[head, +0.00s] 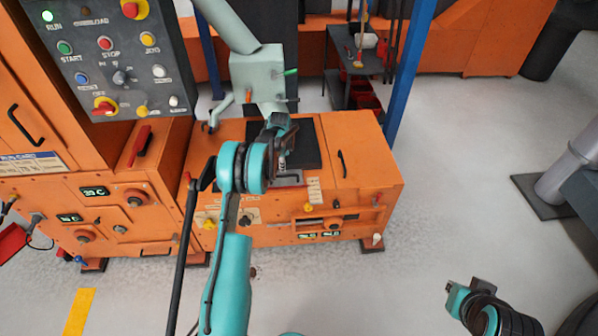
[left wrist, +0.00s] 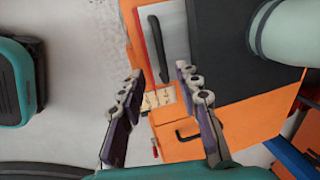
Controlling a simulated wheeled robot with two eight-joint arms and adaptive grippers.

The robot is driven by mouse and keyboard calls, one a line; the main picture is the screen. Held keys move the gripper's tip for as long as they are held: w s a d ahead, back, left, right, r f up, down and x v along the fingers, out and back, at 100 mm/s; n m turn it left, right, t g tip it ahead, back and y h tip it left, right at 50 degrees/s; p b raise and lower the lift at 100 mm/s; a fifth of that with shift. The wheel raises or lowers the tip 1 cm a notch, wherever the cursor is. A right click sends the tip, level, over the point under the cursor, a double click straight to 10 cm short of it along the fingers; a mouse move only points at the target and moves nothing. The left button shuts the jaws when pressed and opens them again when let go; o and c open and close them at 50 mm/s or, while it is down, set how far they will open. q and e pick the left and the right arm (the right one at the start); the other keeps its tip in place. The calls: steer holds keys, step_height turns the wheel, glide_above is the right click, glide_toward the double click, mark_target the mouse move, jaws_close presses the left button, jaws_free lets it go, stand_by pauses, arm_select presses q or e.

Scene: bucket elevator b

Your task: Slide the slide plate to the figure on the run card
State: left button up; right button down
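The slide plate, a grey plate with a dark handle, shows in the left wrist view (left wrist: 176,30) just beyond the fingertips, and partly in the head view (head: 290,179) on top of the orange machine, beside a black panel. My left gripper (head: 284,150) is above it; in the left wrist view (left wrist: 160,74) its two fingers are spread apart with nothing between them. A pale marked strip (head: 314,190) lies beside the plate; its figures are unreadable. The run card (head: 32,162) is on the cabinet at left, its text too small to read. My right gripper (head: 468,291) hangs low at right, away from the machine.
A grey-green chute housing (head: 258,75) rises behind the plate. A control panel (head: 115,60) with buttons stands at upper left. A blue post (head: 409,75) is behind the machine's right side. The floor (head: 450,180) to the right is clear.

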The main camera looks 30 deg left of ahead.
mark_target(283, 176)
arm_select(q)
steer(key=b+x, duration=0.3)
steer(key=x, duration=0.6)
steer(key=shift+w+f, duration=0.1)
steer(key=shift+c, duration=0.2)
jaws_close()
